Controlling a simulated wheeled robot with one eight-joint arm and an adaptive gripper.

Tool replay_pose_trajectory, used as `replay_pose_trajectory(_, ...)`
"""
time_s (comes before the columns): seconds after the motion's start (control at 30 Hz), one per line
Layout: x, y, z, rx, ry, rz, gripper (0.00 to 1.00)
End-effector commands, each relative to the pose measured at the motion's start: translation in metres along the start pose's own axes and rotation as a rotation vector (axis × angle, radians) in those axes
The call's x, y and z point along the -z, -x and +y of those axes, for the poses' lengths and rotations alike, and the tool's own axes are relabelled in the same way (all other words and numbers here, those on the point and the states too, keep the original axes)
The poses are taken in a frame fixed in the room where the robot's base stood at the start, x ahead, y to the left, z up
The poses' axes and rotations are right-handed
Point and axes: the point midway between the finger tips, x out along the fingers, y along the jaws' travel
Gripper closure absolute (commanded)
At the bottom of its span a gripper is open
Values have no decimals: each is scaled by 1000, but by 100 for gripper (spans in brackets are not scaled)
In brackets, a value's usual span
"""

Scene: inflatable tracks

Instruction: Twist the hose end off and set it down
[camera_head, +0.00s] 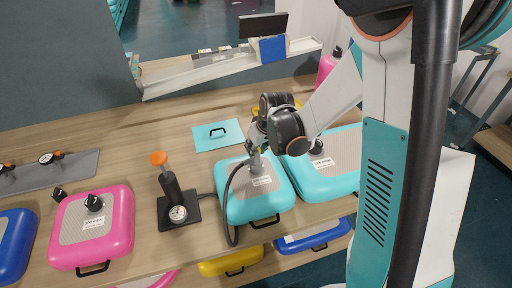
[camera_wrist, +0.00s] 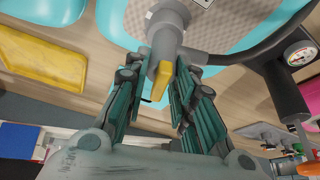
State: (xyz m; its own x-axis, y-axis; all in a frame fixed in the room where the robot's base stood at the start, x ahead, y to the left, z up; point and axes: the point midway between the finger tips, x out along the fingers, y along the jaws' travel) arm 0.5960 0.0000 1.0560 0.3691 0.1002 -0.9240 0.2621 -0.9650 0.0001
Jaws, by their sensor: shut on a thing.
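The grey hose end (camera_wrist: 162,38) stands on the turquoise inflatable track (camera_head: 235,205), with a yellow lever (camera_wrist: 164,82) on its side. My gripper (camera_head: 255,145) is over the track; in the wrist view its two fingers (camera_wrist: 163,75) are shut on the hose end, one on each side. In the head view the hose end (camera_head: 256,165) is partly hidden below my gripper. The black hose (camera_head: 229,195) curves from it down the track's left side. I cannot tell whether the hose end is still seated in the valve.
A hand pump (camera_head: 172,188) with an orange handle and a gauge (camera_head: 178,213) stands left of the track. A pink track (camera_head: 95,245) lies farther left, another turquoise one (camera_head: 345,180) close on the right. A turquoise mat (camera_head: 205,137) lies behind. Bare wooden table shows around the mat.

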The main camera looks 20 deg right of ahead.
Motion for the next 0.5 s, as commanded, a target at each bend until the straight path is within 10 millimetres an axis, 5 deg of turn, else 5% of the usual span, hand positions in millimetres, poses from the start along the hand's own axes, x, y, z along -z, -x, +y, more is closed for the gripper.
replay_pose_trajectory(0.5, 0, -1, 0, 164, 394, 0, 100)
